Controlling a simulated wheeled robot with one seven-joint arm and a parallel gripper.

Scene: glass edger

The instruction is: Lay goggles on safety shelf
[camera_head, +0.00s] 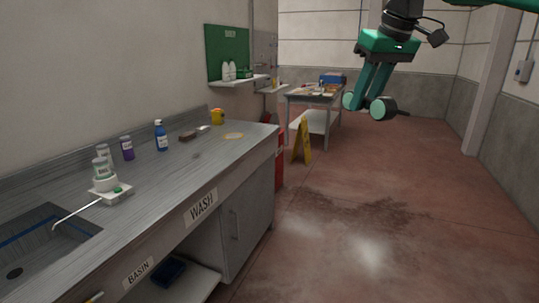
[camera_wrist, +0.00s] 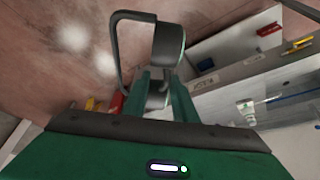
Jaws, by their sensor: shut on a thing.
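My gripper (camera_head: 367,97) is high at the upper right of the head view, its green fingers pointing down. It is shut on the goggles (camera_head: 384,108), which have dark round cups with pale green faces. In the wrist view the goggles (camera_wrist: 166,45) are held at the fingertips, with a dark band looping out to the left. The safety shelf seems to be the white wall shelf (camera_head: 238,83) under a green board (camera_head: 228,52), left of my gripper and apart from it. White bottles (camera_head: 229,70) and a small green item stand on it; the board's label is too small to read.
A grey wash counter (camera_head: 182,170) with bottles, a brush and a yellow mug (camera_head: 217,116) runs along the left wall. A yellow floor sign (camera_head: 302,140) and a red bin (camera_head: 279,160) stand near its end. A cluttered table (camera_head: 318,99) is behind. The right floor is clear.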

